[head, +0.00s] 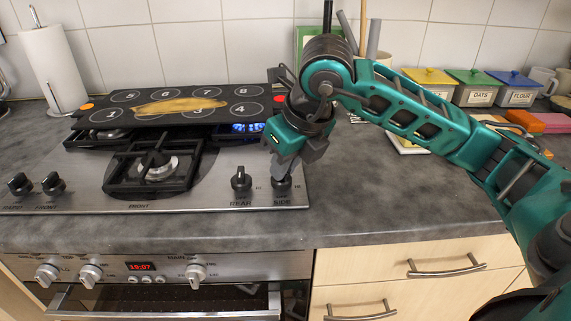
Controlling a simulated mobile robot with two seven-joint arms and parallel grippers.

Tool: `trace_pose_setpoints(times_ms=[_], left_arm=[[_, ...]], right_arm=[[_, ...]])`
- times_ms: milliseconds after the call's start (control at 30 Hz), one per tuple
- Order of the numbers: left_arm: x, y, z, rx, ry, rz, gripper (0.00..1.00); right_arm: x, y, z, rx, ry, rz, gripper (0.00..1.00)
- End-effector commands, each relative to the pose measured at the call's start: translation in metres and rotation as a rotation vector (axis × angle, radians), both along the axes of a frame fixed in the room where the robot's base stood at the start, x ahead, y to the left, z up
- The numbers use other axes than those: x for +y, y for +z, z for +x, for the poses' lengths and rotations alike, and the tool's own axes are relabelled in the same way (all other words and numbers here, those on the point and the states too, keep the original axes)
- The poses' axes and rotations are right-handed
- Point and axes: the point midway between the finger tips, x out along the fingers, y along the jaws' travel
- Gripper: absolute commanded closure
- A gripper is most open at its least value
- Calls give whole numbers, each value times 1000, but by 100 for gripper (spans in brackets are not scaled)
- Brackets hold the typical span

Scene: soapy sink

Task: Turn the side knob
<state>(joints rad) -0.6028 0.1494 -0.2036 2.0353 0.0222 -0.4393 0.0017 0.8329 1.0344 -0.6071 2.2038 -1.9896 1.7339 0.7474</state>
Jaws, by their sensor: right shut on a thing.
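The side knob (281,184) is a dark knob at the right front corner of the steel hob, above the printed word SIDE. My right gripper (282,170) points down over it and is shut on it. The gripper covers the knob's upper part, so its exact angle is hard to tell. A blue flame (248,127) shows at the back right burner. My left gripper is not in view.
The rear knob (241,178) stands just left of the side knob. A numbered black board (170,105) with a wooden piece lies over the back burners. Canisters (471,87) stand at the back right.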

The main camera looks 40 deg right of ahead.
Motion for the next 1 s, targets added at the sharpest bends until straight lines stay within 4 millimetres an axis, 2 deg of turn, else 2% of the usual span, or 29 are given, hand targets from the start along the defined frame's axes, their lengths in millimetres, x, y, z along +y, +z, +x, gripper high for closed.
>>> trace_pose_setpoints(times_ms=[500, 733, 1000], left_arm=[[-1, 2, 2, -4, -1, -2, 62], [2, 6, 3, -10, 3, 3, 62], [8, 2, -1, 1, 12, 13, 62]], right_arm=[[5, 1, 0, 2, -461, 0, 100], [6, 2, 1, 2, -599, 0, 100], [6, 0, 1, 2, -680, 0, 100]])
